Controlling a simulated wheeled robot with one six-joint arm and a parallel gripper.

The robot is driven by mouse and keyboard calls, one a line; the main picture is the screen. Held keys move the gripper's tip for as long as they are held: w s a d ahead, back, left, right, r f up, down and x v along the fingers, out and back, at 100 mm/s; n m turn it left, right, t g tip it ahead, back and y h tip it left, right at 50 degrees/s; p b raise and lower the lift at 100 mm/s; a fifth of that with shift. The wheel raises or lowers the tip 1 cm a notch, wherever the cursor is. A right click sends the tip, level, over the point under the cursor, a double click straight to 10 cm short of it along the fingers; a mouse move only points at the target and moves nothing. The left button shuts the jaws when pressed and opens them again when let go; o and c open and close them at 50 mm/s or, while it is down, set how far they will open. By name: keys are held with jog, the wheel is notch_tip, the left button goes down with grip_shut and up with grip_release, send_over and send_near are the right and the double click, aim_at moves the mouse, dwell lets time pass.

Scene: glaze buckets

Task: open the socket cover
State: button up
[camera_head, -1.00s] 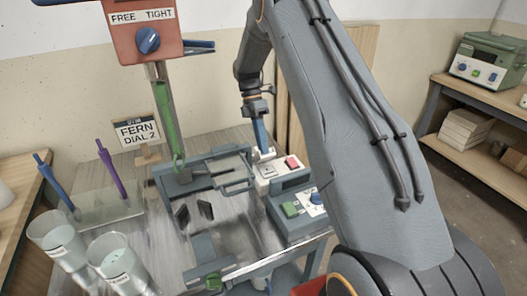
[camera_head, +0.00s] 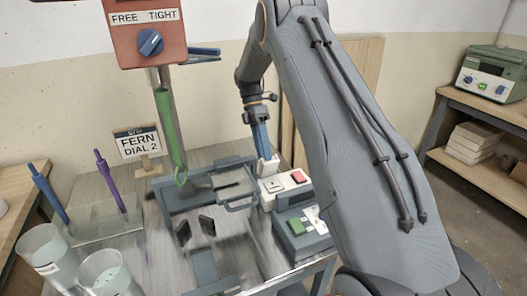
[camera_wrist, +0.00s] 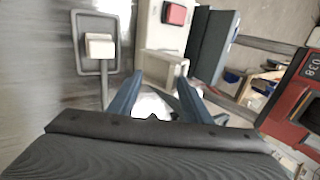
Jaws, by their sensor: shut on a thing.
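A white socket box (camera_head: 285,188) with a red switch (camera_head: 298,177) stands at the back right of the metal worktable. My gripper (camera_head: 266,154) reaches down to its back left end with blue fingers. It is shut on a small white piece, which looks like the socket cover (camera_head: 268,167), standing up at the box's end. In the wrist view, the blue fingers (camera_wrist: 157,100) have a white piece between them. The pale box body (camera_wrist: 160,66) and red switch (camera_wrist: 175,14) lie just beyond. The fingers partly hide the cover, and I cannot tell how far it is tilted.
A grey unit with a green button (camera_head: 297,227) stands in front of the box. A grey handled frame (camera_head: 238,204) is close on the left. Clear beakers (camera_head: 108,275) stand front left.

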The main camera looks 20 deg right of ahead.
jog(key=shift+w+a+f, duration=0.1)
jog(key=shift+f, duration=0.65)
jog(key=o, duration=1.2)
jog(key=shift+w+f, duration=0.15)
jog(key=shift+r, duration=0.2)
jog(key=shift+c, duration=0.7)
jog(key=shift+w+r+b, duration=0.25)
jog(key=shift+w+b, duration=0.2)
jog(key=shift+w, duration=0.1)
jog(key=shift+w+r+b, duration=0.2)
jog(key=shift+w+b, duration=0.25)
jog(key=shift+w, duration=0.05)
jog(key=c, duration=0.4)
jog(key=w+r+b, duration=0.1)
jog(key=w, duration=0.1)
jog(key=w+r+b, duration=0.1)
jog(key=b, duration=0.1)
jog(key=w+r+b, duration=0.1)
jog(key=w+b, duration=0.1)
jog(key=shift+w+r, duration=0.35)
jog(key=shift+r, duration=0.05)
jog(key=shift+c, duration=0.2)
